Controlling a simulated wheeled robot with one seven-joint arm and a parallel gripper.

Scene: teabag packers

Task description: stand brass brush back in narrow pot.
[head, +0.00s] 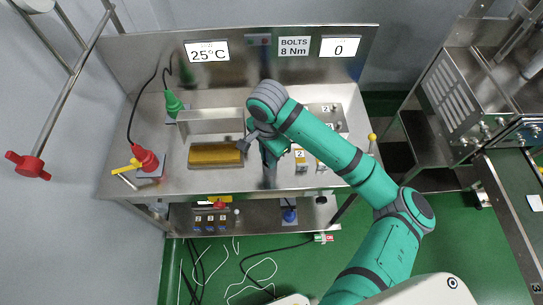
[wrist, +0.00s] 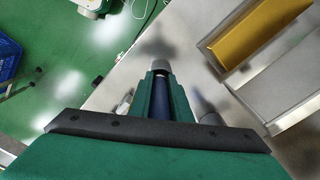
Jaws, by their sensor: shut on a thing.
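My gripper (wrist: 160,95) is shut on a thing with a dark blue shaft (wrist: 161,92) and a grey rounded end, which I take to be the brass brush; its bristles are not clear. In the head view my gripper (head: 269,158) is over the right-middle part of the steel bench, largely hidden by my own arm. A grey, round-ended upright thing (wrist: 208,112) shows just right of the fingers in the wrist view. I cannot tell whether it is the narrow pot.
A tray with a gold block (head: 215,154) lies left of my gripper. A green tool (head: 174,104) and a red tool (head: 146,158) with cables stand at the bench's left. Small blocks labelled 2 (head: 301,163) are to the right. A lower shelf (head: 262,218) runs beneath.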

